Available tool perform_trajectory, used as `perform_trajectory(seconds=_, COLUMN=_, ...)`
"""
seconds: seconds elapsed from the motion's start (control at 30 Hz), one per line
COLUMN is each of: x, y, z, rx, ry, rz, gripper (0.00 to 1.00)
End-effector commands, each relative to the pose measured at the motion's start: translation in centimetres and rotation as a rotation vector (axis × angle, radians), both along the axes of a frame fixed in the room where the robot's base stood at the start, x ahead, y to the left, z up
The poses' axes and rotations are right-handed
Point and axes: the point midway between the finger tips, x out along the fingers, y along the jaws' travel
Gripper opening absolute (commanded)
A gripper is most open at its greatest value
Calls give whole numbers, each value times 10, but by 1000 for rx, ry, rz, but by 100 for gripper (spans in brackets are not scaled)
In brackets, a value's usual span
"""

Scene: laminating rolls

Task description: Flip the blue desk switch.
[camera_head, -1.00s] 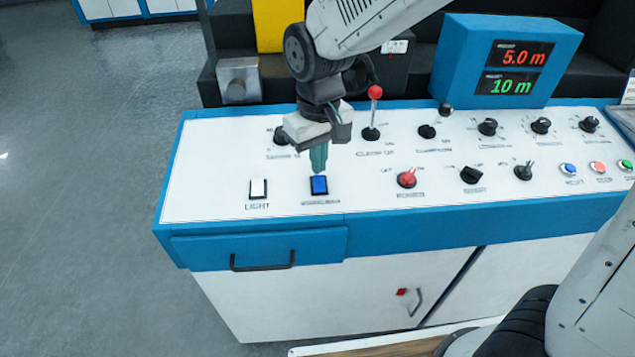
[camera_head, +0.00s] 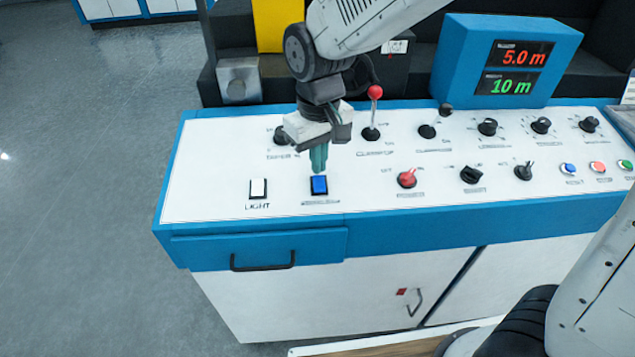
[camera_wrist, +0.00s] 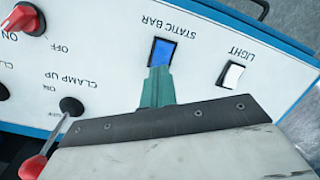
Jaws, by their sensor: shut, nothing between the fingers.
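The blue desk switch (camera_head: 319,185) is a small rocker in a black frame on the white panel of the control desk (camera_head: 220,205). In the wrist view the blue switch (camera_wrist: 162,52) carries the label STATIC BAR. My gripper (camera_head: 318,170) is shut and empty, with its green fingertips pointing down at the far edge of the switch. In the wrist view the fingertips (camera_wrist: 158,70) overlap the edge of the switch nearest the gripper. I cannot tell whether they touch it.
A white LIGHT switch (camera_head: 258,188) sits left of the blue one. The red-knobbed CLAMP UP lever (camera_head: 375,93) stands right of my gripper. A red rotary knob (camera_head: 407,179) and several black knobs lie further right. A display box (camera_head: 510,62) stands at the back.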

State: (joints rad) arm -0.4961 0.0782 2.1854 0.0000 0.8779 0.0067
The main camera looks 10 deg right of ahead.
Motion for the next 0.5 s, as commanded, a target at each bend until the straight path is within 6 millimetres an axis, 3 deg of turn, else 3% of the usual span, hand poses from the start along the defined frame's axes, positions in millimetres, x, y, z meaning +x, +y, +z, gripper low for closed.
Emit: perform_trajectory(seconds=0.5, x=0, y=0, z=-6, rx=0, ry=1, rz=0, gripper=0)
